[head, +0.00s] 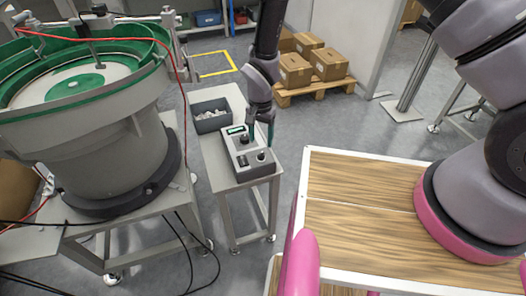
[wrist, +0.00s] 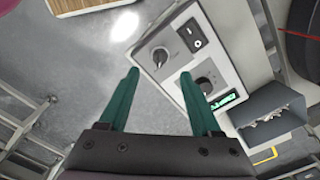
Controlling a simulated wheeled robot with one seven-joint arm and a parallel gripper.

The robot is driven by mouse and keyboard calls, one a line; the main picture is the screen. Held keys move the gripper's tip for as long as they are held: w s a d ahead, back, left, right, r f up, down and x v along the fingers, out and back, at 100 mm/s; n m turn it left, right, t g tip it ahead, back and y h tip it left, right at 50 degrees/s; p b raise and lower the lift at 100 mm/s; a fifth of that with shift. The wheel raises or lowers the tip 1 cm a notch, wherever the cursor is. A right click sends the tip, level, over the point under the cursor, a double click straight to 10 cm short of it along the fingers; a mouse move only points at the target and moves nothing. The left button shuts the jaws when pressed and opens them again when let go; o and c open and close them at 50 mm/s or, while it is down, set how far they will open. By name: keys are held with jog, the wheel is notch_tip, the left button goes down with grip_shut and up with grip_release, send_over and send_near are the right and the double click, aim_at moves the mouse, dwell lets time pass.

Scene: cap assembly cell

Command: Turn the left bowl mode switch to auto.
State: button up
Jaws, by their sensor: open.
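The control box (head: 242,172) is a grey box with a light top on a small stand, right of the green-lined feeder bowl (head: 85,80). In the wrist view, its top shows a black rotary switch (wrist: 159,57) with a light pointer mark, a rocker switch (wrist: 197,43) and a second knob (wrist: 205,86) beside a green display (wrist: 224,100). The labels are too small to read, so the switch position cannot be told. My gripper (head: 260,138) points down near the box's right side. Its green fingers (wrist: 159,73) are open and empty, apart from the rotary switch.
A dark bin (head: 210,122) of small parts stands behind the box on the same stand. A wood-topped table (head: 350,205) with a white edge lies to the right. Cardboard boxes (head: 295,70) sit on a pallet behind. Floor shows between stand and table.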

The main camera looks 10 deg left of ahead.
aim_at(261, 154)
notch_tip(261, 154, down, 7)
jog(key=shift+f, duration=0.1)
dwell(0.3)
grip_shut()
